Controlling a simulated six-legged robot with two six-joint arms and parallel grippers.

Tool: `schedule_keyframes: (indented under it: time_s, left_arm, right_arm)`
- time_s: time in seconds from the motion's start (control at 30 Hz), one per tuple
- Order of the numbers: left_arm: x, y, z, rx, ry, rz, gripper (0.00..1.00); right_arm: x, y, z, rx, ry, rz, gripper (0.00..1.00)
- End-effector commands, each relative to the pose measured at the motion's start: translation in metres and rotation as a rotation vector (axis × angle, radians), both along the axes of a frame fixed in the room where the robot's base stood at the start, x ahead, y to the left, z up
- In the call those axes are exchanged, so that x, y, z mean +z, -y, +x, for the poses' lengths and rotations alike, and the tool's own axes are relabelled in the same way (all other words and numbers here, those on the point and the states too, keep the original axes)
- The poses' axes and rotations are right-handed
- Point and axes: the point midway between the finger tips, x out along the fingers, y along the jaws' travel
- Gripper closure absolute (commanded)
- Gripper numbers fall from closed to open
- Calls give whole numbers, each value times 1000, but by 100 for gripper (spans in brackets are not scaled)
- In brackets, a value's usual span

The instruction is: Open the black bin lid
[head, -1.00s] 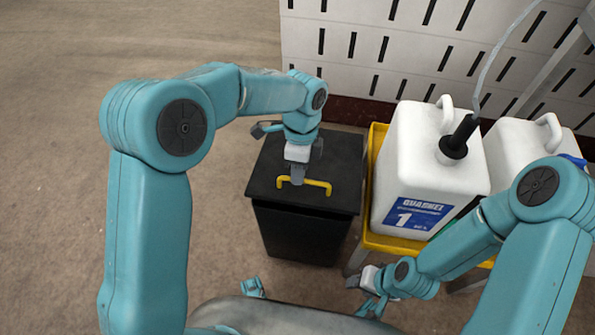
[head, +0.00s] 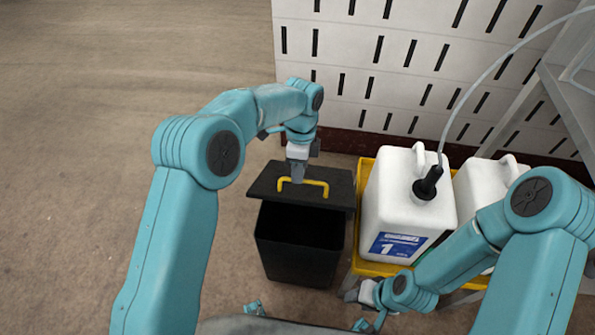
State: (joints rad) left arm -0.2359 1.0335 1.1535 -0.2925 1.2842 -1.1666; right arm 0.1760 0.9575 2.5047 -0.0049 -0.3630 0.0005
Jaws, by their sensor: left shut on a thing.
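The black bin (head: 300,258) stands on the floor at the middle, with its dark inside showing at the front. The black lid (head: 338,192) is off the front of the opening, above and toward the back of the bin. It carries a yellow handle (head: 322,184). My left gripper (head: 297,178) is shut on the handle from above, near its left end. My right gripper (head: 362,305) is low at the right of the bin, apart from it. Its fingers are small and partly hidden, so I cannot tell whether it is open.
White jugs (head: 375,215) stand in a yellow tray (head: 362,268) close at the bin's right. A slotted white wall (head: 400,70) is behind, and a grey metal frame (head: 570,100) stands at the far right. The floor left of the bin is clear.

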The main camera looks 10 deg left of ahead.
Motion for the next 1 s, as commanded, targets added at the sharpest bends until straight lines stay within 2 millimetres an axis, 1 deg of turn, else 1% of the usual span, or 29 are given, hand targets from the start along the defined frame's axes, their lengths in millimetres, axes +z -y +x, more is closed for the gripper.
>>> schedule_keyframes:
  time_s: [0.03,0.23,0.27,0.3,0.37,0.43,0.5,1.0]
  left_arm:
    - [-8,-2,10,7,39,-3,100]
    - [-9,-2,10,8,39,-2,100]
    - [-9,-2,10,8,38,-2,76]
    - [-9,-2,10,8,39,-2,63]
    - [-8,-2,10,7,39,-3,62]
    - [-7,-2,10,7,40,-3,58]
    - [-6,-2,9,7,41,-3,62]
    - [-5,-1,10,4,42,-3,62]
  right_arm:
    - [-3,0,0,0,0,0,58]
    - [-3,0,0,0,0,0,58]
    - [-3,0,0,0,0,0,58]
    - [-3,0,0,0,0,0,58]
    - [-3,0,0,0,0,0,58]
    - [-3,0,0,0,0,0,58]
    - [-3,0,0,0,0,0,58]
    - [-1,0,0,0,0,0,58]
